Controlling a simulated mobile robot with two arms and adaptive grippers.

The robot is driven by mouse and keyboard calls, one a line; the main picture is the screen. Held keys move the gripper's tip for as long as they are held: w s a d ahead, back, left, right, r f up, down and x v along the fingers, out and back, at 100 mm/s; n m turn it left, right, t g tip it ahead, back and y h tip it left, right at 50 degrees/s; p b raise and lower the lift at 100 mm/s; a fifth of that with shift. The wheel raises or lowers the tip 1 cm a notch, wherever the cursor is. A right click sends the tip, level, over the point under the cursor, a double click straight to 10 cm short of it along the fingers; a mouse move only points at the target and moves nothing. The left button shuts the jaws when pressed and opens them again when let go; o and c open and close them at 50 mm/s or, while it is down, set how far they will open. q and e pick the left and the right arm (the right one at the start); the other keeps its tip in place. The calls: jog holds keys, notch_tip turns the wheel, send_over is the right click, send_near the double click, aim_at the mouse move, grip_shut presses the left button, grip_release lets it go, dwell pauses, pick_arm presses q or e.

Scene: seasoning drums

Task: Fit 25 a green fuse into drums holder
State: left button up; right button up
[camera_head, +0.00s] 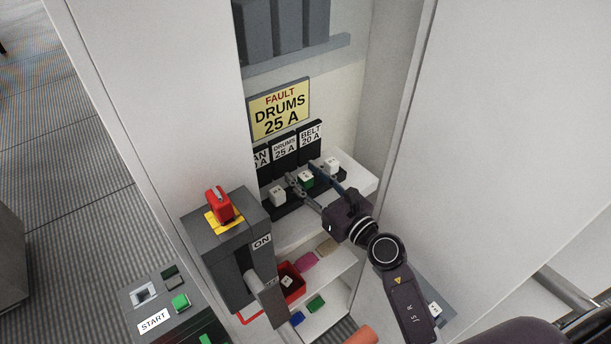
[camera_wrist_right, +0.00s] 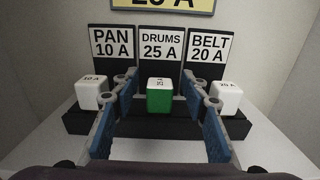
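A green fuse with a white top (camera_head: 306,179) sits in the middle slot of the black holder row, under the label DRUMS 25 A (camera_head: 284,147). In the right wrist view the green fuse (camera_wrist_right: 160,96) stands upright, level with its neighbours; its base depth is hard to judge. My right gripper (camera_head: 309,177) has its fingers apart, one on each side of the green fuse, with visible gaps between fingers and fuse in the wrist view (camera_wrist_right: 162,98). My left gripper is not in view.
White fuses stand in the PAN holder (camera_wrist_right: 90,93) and the BELT holder (camera_wrist_right: 227,97), close outside my fingers. Below are a red bin (camera_head: 293,287) and a shelf with coloured pieces. A grey switch box (camera_head: 225,240) with a red handle stands left. Cabinet walls flank the opening.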

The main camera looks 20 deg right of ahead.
jog(key=v, duration=1.2)
jog(key=shift+r, duration=0.1)
jog(key=shift+s, duration=0.1)
dwell(0.4)
